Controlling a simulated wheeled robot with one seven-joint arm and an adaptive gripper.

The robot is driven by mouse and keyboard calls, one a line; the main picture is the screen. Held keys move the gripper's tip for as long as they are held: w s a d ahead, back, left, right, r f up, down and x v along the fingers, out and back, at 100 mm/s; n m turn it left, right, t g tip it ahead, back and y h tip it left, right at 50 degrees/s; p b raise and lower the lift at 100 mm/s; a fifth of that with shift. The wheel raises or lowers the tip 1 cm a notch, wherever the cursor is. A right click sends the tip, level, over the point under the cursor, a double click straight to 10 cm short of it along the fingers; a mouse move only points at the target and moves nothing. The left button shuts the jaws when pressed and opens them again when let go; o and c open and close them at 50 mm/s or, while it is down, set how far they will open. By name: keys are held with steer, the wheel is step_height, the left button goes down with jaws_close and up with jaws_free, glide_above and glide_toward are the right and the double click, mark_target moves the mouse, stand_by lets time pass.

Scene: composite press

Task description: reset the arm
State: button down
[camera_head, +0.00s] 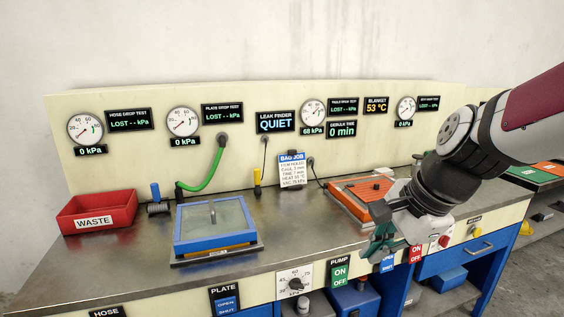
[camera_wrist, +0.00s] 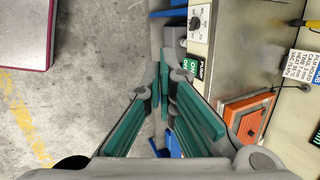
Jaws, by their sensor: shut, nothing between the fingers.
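My gripper (camera_head: 383,246) hangs in front of the right part of the bench, near its front edge, in the head view. My arm reaches in from the right. In the wrist view the green fingers of my gripper (camera_wrist: 160,78) come together at their tips. They are shut with nothing between them. Behind the fingertips lie the bench's front panel and the floor. The gripper hides part of the front panel near the pump switch (camera_head: 340,274), which reads ON on green.
The metal bench (camera_head: 130,255) carries a red waste bin (camera_head: 97,212), a blue-framed plate (camera_head: 214,222) and an orange-framed unit (camera_head: 352,203) close to my gripper. A job card (camera_head: 292,170) stands at the back. Gauges and displays line the back panel. Open floor (camera_wrist: 70,110) lies before the bench.

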steer(key=s+d+r+n+h+p, duration=0.1)
steer(key=s+r+n, duration=0.1)
steer(key=s+n, duration=0.5)
steer(key=s+d+r+n+h+p, duration=0.2)
steer(key=s+n, duration=0.5)
steer(key=s, duration=0.5)
steer(key=shift+s+r, duration=0.35)
steer(key=shift+r, duration=0.15)
